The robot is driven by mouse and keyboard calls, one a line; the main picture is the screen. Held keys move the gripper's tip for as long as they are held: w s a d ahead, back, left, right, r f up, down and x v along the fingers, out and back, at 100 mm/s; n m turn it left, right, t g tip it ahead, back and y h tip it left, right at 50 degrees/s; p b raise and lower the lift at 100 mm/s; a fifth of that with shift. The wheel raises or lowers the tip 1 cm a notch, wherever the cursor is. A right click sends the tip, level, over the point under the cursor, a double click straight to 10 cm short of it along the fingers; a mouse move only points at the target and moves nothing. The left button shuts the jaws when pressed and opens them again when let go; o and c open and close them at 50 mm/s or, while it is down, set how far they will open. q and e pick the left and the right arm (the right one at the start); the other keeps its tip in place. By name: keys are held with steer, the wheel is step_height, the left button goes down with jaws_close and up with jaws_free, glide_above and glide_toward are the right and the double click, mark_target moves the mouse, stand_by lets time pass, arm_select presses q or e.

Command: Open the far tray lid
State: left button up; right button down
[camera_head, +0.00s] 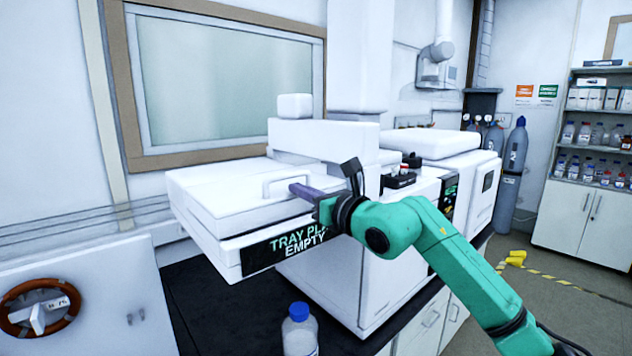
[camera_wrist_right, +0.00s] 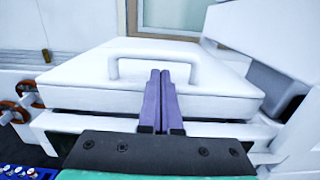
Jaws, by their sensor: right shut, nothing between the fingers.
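The white tray lid (camera_head: 225,189) lies flat and closed on the white instrument, above a panel reading "TRAY PL... EMPTY" (camera_head: 290,245). A white bar handle (camera_head: 283,181) stands at the lid's front edge. My right gripper (camera_head: 294,188) is shut and empty, with its purple fingers pointing at the handle. In the right wrist view the shut fingers (camera_wrist_right: 160,98) reach up to the handle (camera_wrist_right: 152,49), near its right half. I cannot tell whether they touch it. The lid also shows closed in the right wrist view (camera_wrist_right: 90,72). My left gripper is not in view.
A blue-capped bottle (camera_head: 299,331) stands on the black bench (camera_head: 215,318) in front of the instrument. A taller white housing (camera_head: 325,141) rises behind and right of the lid. A white cabinet with a brown handwheel (camera_head: 40,305) stands at the left.

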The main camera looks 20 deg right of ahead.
steer(key=shift+w+a+r, duration=0.15)
steer(key=shift+w, duration=0.15)
